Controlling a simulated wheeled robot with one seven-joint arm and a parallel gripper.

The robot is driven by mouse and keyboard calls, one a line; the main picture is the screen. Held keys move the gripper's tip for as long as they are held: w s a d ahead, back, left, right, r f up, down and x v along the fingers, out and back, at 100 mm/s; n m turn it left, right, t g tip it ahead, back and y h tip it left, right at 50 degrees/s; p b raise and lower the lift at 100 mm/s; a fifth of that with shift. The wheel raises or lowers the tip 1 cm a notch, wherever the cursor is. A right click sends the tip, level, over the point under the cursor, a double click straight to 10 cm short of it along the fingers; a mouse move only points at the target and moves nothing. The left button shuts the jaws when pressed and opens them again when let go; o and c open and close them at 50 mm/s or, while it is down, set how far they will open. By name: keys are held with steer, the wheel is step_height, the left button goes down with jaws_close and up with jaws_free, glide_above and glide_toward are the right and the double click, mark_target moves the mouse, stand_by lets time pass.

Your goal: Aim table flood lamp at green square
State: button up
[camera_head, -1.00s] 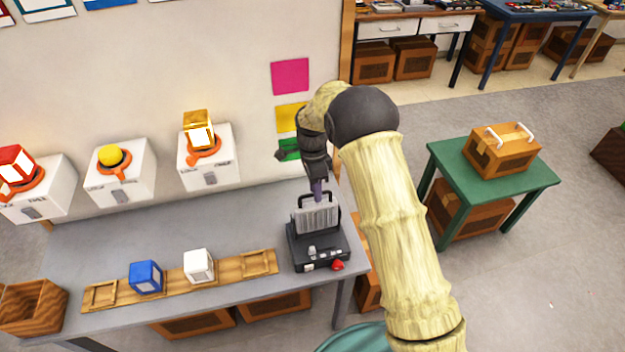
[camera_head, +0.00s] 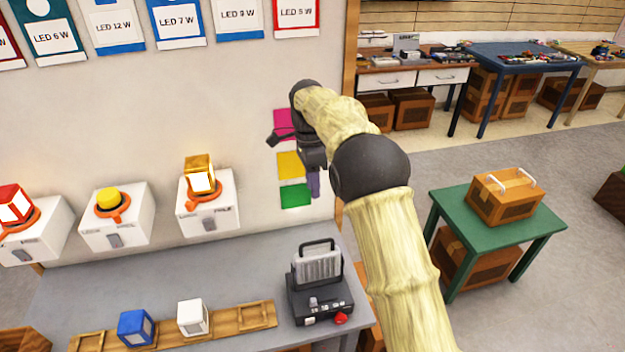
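The table flood lamp (camera_head: 318,285) stands on the right end of the grey table. It has a black base with a red knob, a grey ribbed head and a black handle on top. The green square (camera_head: 295,196) is on the wall behind it, below a yellow square (camera_head: 290,165) and a pink square (camera_head: 285,124). My gripper (camera_head: 315,184) hangs above the lamp, pointing down, near the right edge of the green square in the picture. It is apart from the lamp's handle. I cannot make out its fingers clearly enough to tell their opening.
White boxes with red, yellow and gold lamps (camera_head: 201,182) line the back of the grey table (camera_head: 245,268). A wooden rack (camera_head: 228,319) holds a blue cube (camera_head: 135,328) and a white cube (camera_head: 192,317). A green table (camera_head: 500,227) with a wooden box stands at right.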

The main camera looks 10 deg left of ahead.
steer(key=shift+w+r, duration=0.1)
steer(key=shift+r, duration=0.5)
steer(key=shift+a+f, duration=0.1)
steer(key=c, duration=0.7)
steer(key=shift+w+a+f+n, duration=0.1)
steer(key=shift+w+n, duration=0.05)
steer(key=shift+n, duration=0.55)
jaws_close()
steer(key=w+a+f+n+p, duration=0.1)
steer(key=a+f+n, duration=0.1)
steer(key=n, duration=0.6)
steer(key=w+a+f+n+p, duration=0.1)
steer(key=f+n, duration=0.3)
steer(key=n, duration=0.4)
steer(key=shift+w+a+n, duration=0.3)
steer(key=shift+a, duration=0.2)
